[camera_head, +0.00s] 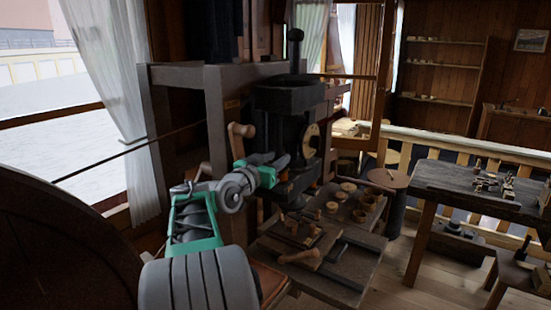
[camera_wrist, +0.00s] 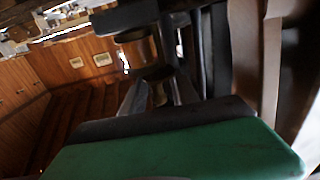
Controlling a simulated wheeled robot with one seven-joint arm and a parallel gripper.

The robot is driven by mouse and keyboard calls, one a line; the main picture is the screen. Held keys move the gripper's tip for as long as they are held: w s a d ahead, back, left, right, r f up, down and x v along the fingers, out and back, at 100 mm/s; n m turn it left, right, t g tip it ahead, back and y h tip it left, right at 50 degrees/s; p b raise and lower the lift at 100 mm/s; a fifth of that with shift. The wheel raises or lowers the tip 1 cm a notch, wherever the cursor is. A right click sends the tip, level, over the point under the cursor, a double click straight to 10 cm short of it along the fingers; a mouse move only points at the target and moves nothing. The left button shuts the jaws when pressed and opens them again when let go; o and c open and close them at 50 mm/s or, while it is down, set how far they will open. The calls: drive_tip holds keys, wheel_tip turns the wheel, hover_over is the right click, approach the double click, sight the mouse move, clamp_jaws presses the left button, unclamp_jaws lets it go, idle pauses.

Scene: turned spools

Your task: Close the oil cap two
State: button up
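The lathe-like machine (camera_head: 292,100) has a dark metal body and stands in a grey wooden frame. My gripper (camera_head: 281,163) is at the end of my green and grey arm, close to the left side of this body. A small orange-brown part shows beside the gripper, but I cannot tell if they touch. In the wrist view my gripper (camera_wrist: 158,94) points toward dark machine parts and a dull brass-coloured cylinder (camera_wrist: 135,52). The view is dark, and the finger gap is unclear. I cannot make out oil cap two for certain, or whether it is open or closed.
A wooden bench (camera_head: 330,235) with turned cups and tools lies below and right of my gripper. A wooden handle (camera_head: 240,131) sticks out near my arm. A dark table (camera_head: 470,187) stands at right. Grey frame posts stand close behind the arm.

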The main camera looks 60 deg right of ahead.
drive_tip(key=shift+c, duration=0.5)
clamp_jaws()
